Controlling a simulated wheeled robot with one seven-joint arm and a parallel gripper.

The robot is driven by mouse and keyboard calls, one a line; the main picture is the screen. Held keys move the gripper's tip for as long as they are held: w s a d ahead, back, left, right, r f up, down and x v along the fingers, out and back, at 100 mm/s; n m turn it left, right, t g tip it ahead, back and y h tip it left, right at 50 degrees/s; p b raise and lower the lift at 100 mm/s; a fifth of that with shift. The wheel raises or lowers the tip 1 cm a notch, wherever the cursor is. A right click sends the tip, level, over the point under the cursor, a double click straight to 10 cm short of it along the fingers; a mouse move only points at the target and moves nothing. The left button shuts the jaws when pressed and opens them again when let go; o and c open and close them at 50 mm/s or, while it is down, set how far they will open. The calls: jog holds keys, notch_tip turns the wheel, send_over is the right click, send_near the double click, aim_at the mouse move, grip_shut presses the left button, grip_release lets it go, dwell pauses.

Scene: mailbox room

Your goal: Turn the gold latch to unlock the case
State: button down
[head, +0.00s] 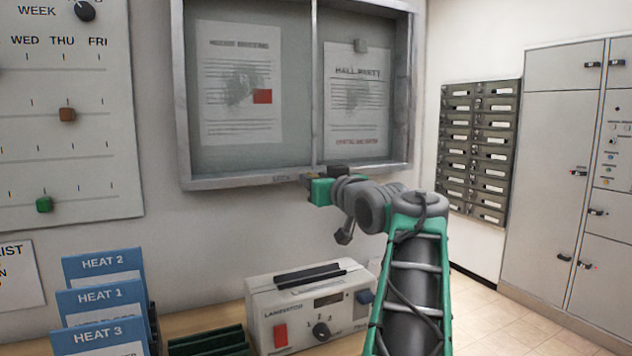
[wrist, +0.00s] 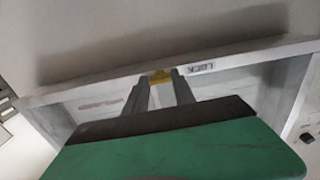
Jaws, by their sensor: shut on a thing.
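The case (head: 300,179) is a grey-framed, glass-fronted notice case on the wall, with two panes and papers inside. In the wrist view its frame (wrist: 100,84) runs across the picture, with the word LOCK on it. The gold latch (wrist: 160,76) sits on that frame to the left of the word. My gripper (wrist: 160,84) has its two grey fingers on either side of the latch, shut on it. In the head view my gripper (head: 309,178) is at the case's bottom edge, and the latch is mostly hidden there.
A laminator (head: 305,305) stands on the wooden counter below the case. Blue heat cards (head: 100,300) and a green tray (head: 208,342) are to its left. A weekly board (head: 70,120) hangs on the left wall. Mailboxes (head: 480,150) and grey lockers (head: 545,170) stand at right.

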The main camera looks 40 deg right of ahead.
jog(key=c, duration=1)
grip_release()
jog(key=shift+c, duration=0.2)
jog(key=v, duration=0.7)
jog(key=shift+s+a, duration=0.2)
jog(key=shift+s, duration=0.2)
